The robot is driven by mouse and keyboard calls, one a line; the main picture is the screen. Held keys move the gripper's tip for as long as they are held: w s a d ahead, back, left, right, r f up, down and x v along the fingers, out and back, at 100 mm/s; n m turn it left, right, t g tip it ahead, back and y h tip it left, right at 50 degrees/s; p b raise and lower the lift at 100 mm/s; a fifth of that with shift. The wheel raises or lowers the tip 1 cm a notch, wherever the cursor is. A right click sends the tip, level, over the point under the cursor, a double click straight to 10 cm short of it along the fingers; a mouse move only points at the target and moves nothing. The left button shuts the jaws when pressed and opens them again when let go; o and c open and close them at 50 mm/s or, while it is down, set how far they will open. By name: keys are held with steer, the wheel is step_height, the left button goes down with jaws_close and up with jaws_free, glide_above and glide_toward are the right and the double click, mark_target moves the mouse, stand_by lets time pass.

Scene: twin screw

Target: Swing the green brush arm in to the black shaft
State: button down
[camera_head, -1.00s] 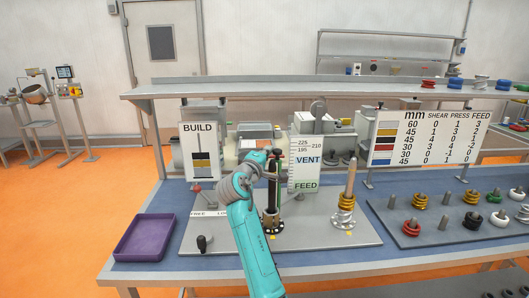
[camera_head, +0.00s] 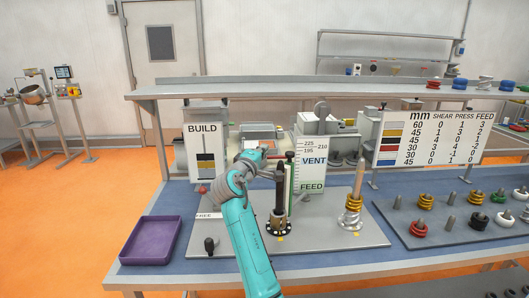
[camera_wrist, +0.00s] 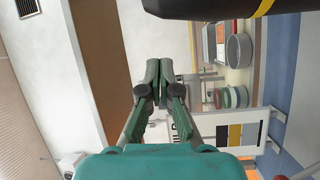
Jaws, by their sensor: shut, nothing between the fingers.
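A black cylinder with a yellow band (camera_wrist: 205,8) crosses the top of the wrist view, close to the camera.
A second shaft with yellow rings (camera_head: 352,212) stands to the right. A black knob (camera_head: 210,245) and a purple tray (camera_head: 150,240) are at the left. The BUILD board (camera_head: 202,152) and VENT/FEED board (camera_head: 312,160) stand behind. Ringed pegs (camera_head: 450,212) fill the right side.

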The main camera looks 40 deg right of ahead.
steer(key=s+a, duration=0.6)
steer(key=a, duration=0.1)
steer(key=shift+f, duration=0.2)
steer(key=shift+a, duration=0.15)
